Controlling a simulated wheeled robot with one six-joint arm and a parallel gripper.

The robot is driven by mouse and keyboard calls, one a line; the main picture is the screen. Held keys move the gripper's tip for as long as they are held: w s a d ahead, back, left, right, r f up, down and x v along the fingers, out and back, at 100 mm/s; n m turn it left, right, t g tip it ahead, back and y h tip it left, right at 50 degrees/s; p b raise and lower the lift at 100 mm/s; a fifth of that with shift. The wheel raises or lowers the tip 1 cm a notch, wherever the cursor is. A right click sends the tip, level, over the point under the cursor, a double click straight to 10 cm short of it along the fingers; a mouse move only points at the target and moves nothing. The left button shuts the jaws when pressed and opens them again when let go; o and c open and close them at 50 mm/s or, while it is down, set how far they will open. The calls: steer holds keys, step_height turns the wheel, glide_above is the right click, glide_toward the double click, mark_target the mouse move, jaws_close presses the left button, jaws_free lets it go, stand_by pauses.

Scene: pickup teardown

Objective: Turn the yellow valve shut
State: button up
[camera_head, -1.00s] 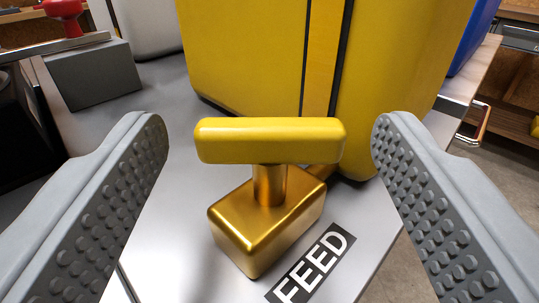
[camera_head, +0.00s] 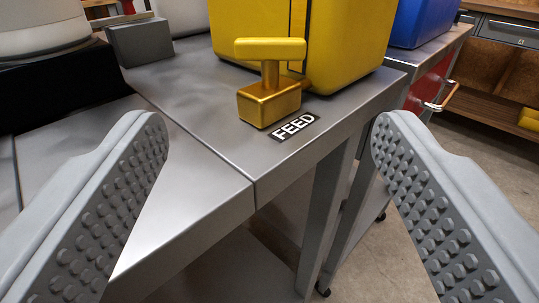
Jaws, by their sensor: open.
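The yellow valve (camera_head: 270,82) stands on the grey metal table, a gold block with a short stem and a yellow bar handle (camera_head: 270,48) on top. The handle lies about level across the picture. My gripper (camera_head: 270,145) is open and empty, its two studded grey fingers wide apart at the left and right. The valve is beyond the fingertips, apart from them, and appears between and above them. A black label reading FEED (camera_head: 294,126) is on the table in front of the valve.
A large yellow container (camera_head: 345,45) stands right behind the valve. A blue container (camera_head: 423,22) is at the back right. A grey block (camera_head: 141,42) sits at the back left. The table's front edge (camera_head: 320,150) lies below the label, with open floor at the right.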

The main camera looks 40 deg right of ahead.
steer(key=v, duration=0.6)
steer(key=shift+s, duration=0.15)
stand_by(0.4)
steer(key=g+y, duration=0.3)
glide_toward(271, 41)
steer(key=x, duration=0.8)
steer(key=shift+d, duration=0.1)
stand_by(1.4)
steer(key=shift+c, duration=0.4)
steer(key=c, duration=0.9)
